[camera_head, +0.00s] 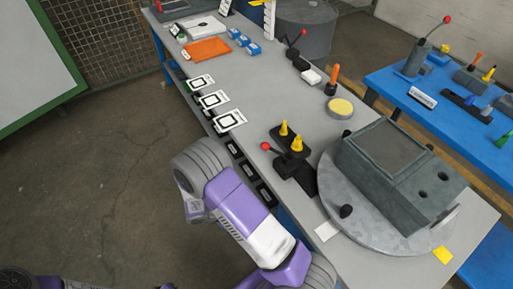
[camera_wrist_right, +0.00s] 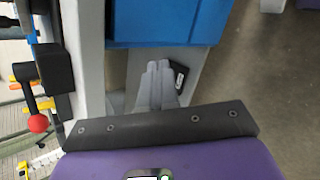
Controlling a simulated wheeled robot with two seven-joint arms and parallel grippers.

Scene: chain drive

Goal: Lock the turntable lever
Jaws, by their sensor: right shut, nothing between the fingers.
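The turntable (camera_head: 375,235) is a round grey disc at the right of the grey bench, carrying a dark grey block. A lever with a red ball knob (camera_head: 265,146) and black base stands at the bench edge, left of the disc. A red-knobbed lever, seemingly the same one, shows at the left of the right wrist view (camera_wrist_right: 38,123). My right gripper (camera_wrist_right: 158,66) is shut and empty, with its fingers beside the bench's side and apart from the lever. My right arm fills the lower middle of the head view, where its fingers cannot be made out. My left gripper is not in view.
Two yellow pieces (camera_head: 290,136) stand on a black base just behind the lever. Framed white cards (camera_head: 213,99) line the bench's left edge. A blue table (camera_head: 470,140) with more levers stands at the right. Open floor (camera_head: 90,180) lies left of the bench.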

